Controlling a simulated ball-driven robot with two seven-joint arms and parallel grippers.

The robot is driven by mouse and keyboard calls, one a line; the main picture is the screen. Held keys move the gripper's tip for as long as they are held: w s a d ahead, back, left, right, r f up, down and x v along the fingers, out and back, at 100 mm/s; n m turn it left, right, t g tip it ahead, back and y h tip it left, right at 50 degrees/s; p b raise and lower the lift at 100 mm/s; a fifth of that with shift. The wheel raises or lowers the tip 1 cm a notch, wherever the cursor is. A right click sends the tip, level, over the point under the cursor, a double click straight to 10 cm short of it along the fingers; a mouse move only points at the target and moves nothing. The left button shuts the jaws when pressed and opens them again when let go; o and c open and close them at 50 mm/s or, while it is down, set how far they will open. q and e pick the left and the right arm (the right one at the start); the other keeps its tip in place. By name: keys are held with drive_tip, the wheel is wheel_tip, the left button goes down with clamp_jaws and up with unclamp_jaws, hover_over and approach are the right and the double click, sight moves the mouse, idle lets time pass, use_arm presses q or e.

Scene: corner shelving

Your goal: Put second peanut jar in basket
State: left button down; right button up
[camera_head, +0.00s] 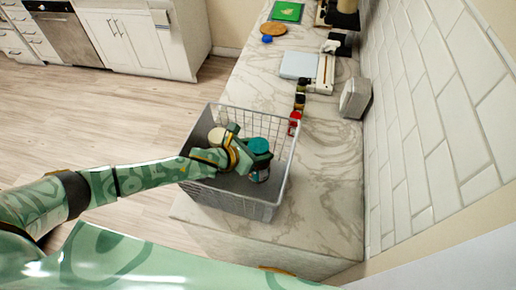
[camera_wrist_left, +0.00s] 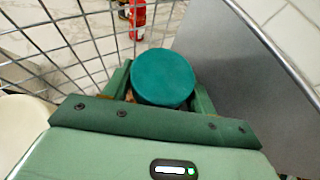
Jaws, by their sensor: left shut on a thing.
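A jar with a teal lid (camera_head: 258,146) is held by my left gripper (camera_head: 248,157) inside the grey wire basket (camera_head: 232,205). In the left wrist view the teal lid (camera_wrist_left: 163,77) sits between the two green fingers, which are shut on the jar. The lower part of the jar is mostly hidden in the wrist view. Another jar with a cream lid (camera_head: 216,136) is in the basket to the left of the gripper. The cream lid also shows at the left edge of the wrist view (camera_wrist_left: 20,125). My right gripper is not in view.
The basket stands near the front end of the marble counter (camera_head: 335,190). A red-capped bottle (camera_head: 295,118) and other small bottles stand just behind it. A grey box (camera_head: 355,98) is near the tiled wall. The counter right of the basket is clear.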

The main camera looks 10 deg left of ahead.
use_arm(q)
drive_tip(key=shift+c, duration=2.3)
unclamp_jaws()
drive_tip(key=shift+f, duration=0.1)
drive_tip(key=shift+s+a+r, duration=0.1)
drive_tip(key=shift+r, duration=0.15)
drive_tip(key=v, duration=0.7)
